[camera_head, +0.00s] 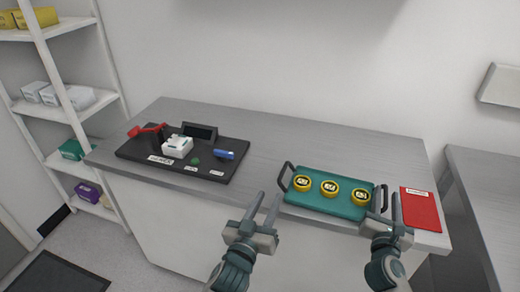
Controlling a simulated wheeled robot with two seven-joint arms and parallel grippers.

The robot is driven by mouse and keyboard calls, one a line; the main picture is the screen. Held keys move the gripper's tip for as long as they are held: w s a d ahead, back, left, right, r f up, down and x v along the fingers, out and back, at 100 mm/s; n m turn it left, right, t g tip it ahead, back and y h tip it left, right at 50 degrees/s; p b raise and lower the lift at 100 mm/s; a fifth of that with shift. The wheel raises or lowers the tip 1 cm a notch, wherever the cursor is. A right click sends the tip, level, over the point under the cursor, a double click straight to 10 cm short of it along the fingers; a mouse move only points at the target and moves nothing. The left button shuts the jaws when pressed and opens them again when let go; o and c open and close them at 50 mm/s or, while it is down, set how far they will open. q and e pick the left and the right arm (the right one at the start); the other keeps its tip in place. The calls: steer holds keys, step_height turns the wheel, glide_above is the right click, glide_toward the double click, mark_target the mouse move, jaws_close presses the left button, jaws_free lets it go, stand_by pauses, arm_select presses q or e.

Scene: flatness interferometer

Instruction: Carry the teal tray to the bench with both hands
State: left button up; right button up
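The teal tray (330,204) lies flat on the grey bench (285,137), near its front edge at the right. It holds three yellow-rimmed round pieces (329,187) in a row. A dark handle stands at each end, the left handle (286,176) and the right handle (384,198). My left gripper (269,196) is open and empty, in front of and a little left of the left handle, apart from it. My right gripper (386,204) appears open beside the right handle and overlaps it in view; whether they touch cannot be told.
A red folder or sheet (420,209) lies right of the tray. A black instrument board (135,150) with a white device, a red lever and a blue part sits at the bench's left. Bare bench lies between. White shelves (66,109) stand left; another grey counter (490,185) stands right.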

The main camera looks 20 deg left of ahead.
steer(key=s, duration=1.1)
steer(key=shift+a, duration=0.25)
steer(key=shift+s, duration=0.1)
